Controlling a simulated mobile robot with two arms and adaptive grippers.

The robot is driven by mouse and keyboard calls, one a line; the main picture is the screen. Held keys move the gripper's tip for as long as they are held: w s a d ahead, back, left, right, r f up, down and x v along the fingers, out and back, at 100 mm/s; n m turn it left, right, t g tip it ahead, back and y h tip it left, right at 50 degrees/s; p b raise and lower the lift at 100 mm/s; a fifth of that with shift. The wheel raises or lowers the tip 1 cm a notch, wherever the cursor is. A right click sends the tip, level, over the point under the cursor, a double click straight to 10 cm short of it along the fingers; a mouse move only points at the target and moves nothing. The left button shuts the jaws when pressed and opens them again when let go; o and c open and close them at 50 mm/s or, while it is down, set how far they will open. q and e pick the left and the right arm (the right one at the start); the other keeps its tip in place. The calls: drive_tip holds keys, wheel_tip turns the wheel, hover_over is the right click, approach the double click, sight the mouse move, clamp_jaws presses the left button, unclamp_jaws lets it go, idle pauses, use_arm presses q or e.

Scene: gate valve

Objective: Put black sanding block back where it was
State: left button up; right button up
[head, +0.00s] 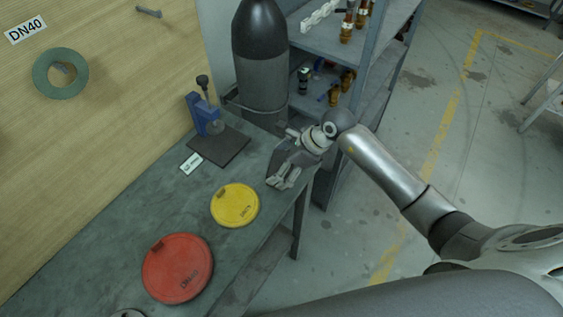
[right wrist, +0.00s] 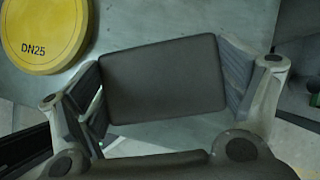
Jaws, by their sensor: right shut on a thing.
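The black sanding block (right wrist: 162,78) is a dark rounded rectangle in the right wrist view. It sits between the two finger pads of my right gripper (head: 284,178), which is shut on it. In the head view the gripper is at the right edge of the grey workbench (head: 120,215), right of the yellow disc. The block is hard to make out there against the dark fingers. Whether it touches the bench top cannot be told. My left gripper is not in view.
A yellow DN25 disc (head: 235,205) and a red disc (head: 178,268) lie on the bench. A blue clamp on a dark plate (head: 220,147) and a white label (head: 191,163) are behind. A grey cylinder (head: 260,65) and shelf (head: 345,45) stand beyond the gripper.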

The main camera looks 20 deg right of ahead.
drive_tip(key=shift+f, duration=0.1)
drive_tip(key=o, duration=0.7)
drive_tip(key=shift+o, duration=0.2)
drive_tip(key=shift+r, duration=0.2)
drive_tip(key=b+v, duration=0.3)
drive_tip(key=v, duration=0.8)
drive_tip(key=shift+d+r, duration=0.15)
drive_tip(key=shift+r, duration=0.2)
drive_tip(key=shift+s, duration=0.15)
